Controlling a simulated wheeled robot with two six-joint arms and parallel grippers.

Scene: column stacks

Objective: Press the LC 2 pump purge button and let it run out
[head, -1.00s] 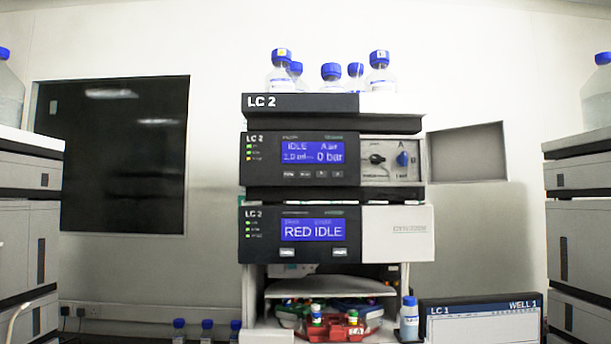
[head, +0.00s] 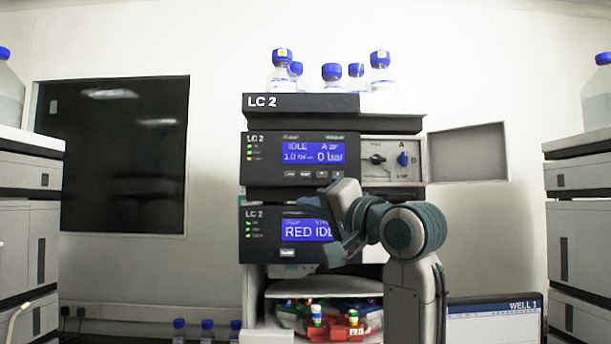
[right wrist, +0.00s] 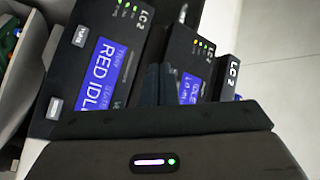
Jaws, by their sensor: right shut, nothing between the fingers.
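The LC 2 pump module (head: 268,180) shows IDLE and 0 bar on its blue display (head: 313,152), with a row of small buttons (head: 305,174) below. Their labels are too small to read surely. My right gripper (head: 312,204) is shut and empty, in front of the stack just below the button row. In the right wrist view its closed fingers (right wrist: 159,86) stand between the RED IDLE display (right wrist: 100,65) and the pump display (right wrist: 192,90), hiding part of the pump front. I cannot tell whether they touch it. My left gripper is not in view.
The lower module (head: 262,250) is partly hidden by my right arm. An open door panel (head: 467,153) sticks out right of the pump. Blue-capped bottles (head: 332,78) stand on top. A vial carousel (head: 290,318) sits below, and a monitor (head: 500,318) at lower right.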

